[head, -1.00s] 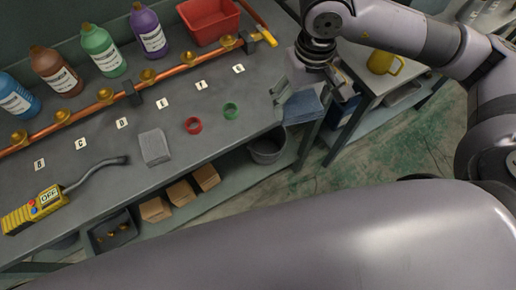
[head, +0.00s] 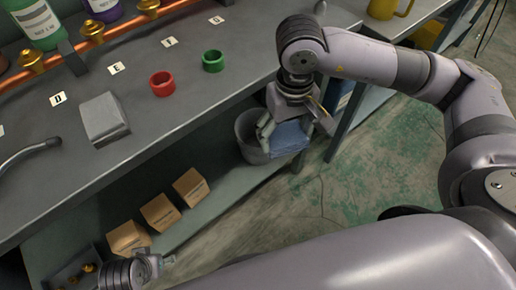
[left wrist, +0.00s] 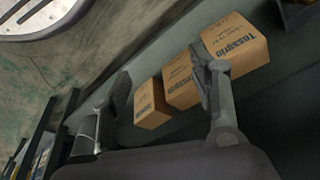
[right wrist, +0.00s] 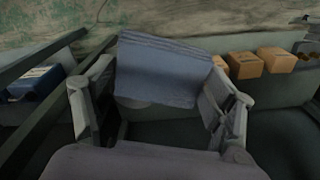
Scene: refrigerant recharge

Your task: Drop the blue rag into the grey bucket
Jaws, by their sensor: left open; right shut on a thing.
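The blue rag (head: 290,138) hangs folded in my right gripper (head: 294,126), which is shut on it. In the head view it overlaps the right side of the grey bucket (head: 246,146). The bucket stands on the lower shelf, and the rag and gripper hide part of it. I cannot tell whether the rag is over its opening or in front of it. In the right wrist view the rag (right wrist: 165,72) fills the space between the fingers; I cannot make out the bucket there. My left gripper (head: 155,268) is open and empty, low near the cardboard boxes.
Several cardboard boxes (head: 160,212) sit on the lower shelf left of the bucket. The workbench (head: 190,120) overhangs that shelf and carries a grey block (head: 104,118), a red ring (head: 162,83) and a green ring (head: 213,61). Open green-stained floor (head: 385,165) lies to the right.

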